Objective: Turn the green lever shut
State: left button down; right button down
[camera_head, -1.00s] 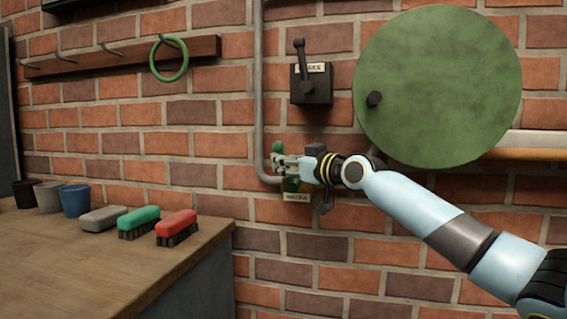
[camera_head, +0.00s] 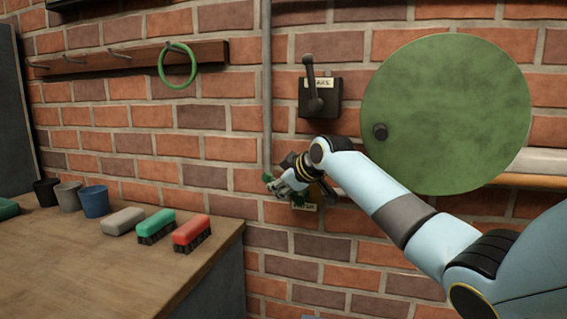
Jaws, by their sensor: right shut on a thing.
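The green lever (camera_head: 267,176) is low on the brick wall, by the lower end of a vertical grey pipe. A green tip shows just left of my gripper; most of the lever is hidden behind my fingers and wrist. My right gripper (camera_head: 278,186) is shut on the lever, its arm coming in from the right. A small pale label (camera_head: 305,207) sits just below it, partly covered by my arm. My left gripper is not in view.
A dark box with its own dark lever (camera_head: 315,95) is above my wrist. A big green disc (camera_head: 445,115) is on the wall at right. A wooden bench (camera_head: 95,245) at left carries cups and brushes. A green ring (camera_head: 178,84) hangs from a hook rail.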

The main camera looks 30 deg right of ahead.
jog(key=g+p, duration=0.1)
jog(key=f+g+h+p, duration=0.1)
jog(key=p, duration=0.1)
jog(key=shift+w+a+n, duration=0.25)
jog(key=shift+n, duration=0.15)
jog(key=shift+f+n+g+h+p, duration=0.5)
jog(key=shift+f+g+h+p, duration=0.5)
jog(key=shift+f+g+p, duration=0.2)
jog(key=c, duration=1.2)
grip_release()
jog(key=shift+c, duration=0.2)
jog(key=shift+r, duration=0.1)
jog(key=v, duration=1.2)
